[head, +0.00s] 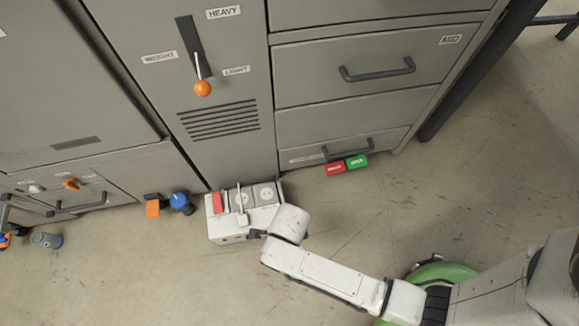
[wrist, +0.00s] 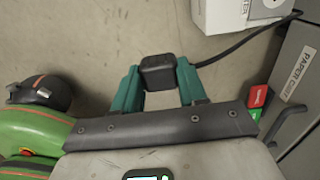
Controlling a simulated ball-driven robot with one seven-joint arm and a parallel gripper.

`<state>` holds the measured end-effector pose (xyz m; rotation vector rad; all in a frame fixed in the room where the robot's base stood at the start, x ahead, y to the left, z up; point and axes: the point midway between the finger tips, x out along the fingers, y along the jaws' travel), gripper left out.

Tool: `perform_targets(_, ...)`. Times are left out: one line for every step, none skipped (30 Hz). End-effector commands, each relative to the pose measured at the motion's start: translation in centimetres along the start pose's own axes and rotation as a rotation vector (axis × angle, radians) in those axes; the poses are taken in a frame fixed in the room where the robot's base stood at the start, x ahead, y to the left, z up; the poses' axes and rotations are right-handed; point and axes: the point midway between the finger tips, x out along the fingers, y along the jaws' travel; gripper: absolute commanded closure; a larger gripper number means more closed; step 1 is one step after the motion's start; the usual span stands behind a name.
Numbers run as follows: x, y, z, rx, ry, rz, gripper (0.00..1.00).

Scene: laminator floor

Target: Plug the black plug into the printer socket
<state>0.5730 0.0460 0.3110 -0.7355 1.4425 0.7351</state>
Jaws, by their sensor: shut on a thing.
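The black plug (wrist: 158,72) sits between the green fingers of my gripper (wrist: 159,80), which is shut on it. A dark cable runs from the plug to the upper right of the wrist view. In the head view a white socket box (head: 228,228) stands on the floor against the cabinets. Its top has a red piece (head: 217,203) at left, a white plug (head: 242,213) in the middle and a bare round socket (head: 265,193) at right. My gripper is low beside the box's front right; my wrist hides most of it. Which socket is the printer's is unreadable.
Grey cabinets with drawers (head: 350,60) rise behind the box. A red block (head: 335,168) and a green block (head: 357,161) lie by the lowest drawer. An orange block (head: 152,209) and a blue knob (head: 179,200) are to the left. The front floor is mostly clear.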

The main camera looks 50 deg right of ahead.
Motion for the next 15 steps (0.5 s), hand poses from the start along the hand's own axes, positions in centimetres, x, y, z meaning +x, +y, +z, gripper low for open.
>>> perform_targets(0.1,-0.2,0.0,0.001,0.000,0.000,0.88)
perform_targets(0.1,-0.2,0.0,0.001,0.000,0.000,0.88)
perform_targets(0.2,-0.3,0.1,0.001,0.000,0.000,0.88)
perform_targets(0.2,-0.4,0.1,0.001,0.000,0.000,0.88)
perform_targets(0.2,-0.5,0.1,0.001,0.000,0.000,0.88)
perform_targets(0.3,-0.6,0.1,0.001,0.000,0.000,0.88)
perform_targets(0.3,-0.7,0.1,0.001,0.000,0.000,0.88)
perform_targets(0.3,-0.8,0.1,0.001,0.000,0.000,0.88)
perform_targets(0.4,-0.9,0.2,0.001,0.000,0.000,0.88)
perform_targets(0.4,-0.9,0.2,0.001,0.000,0.000,0.88)
perform_targets(0.4,-1.0,0.2,0.001,0.000,0.000,0.88)
perform_targets(0.5,-1.1,0.2,0.001,0.000,0.000,0.88)
perform_targets(0.5,-1.2,0.2,0.001,0.000,0.000,0.88)
perform_targets(0.5,-1.3,0.2,0.001,0.000,0.000,0.88)
perform_targets(0.6,-1.4,0.2,0.000,0.000,0.000,0.88)
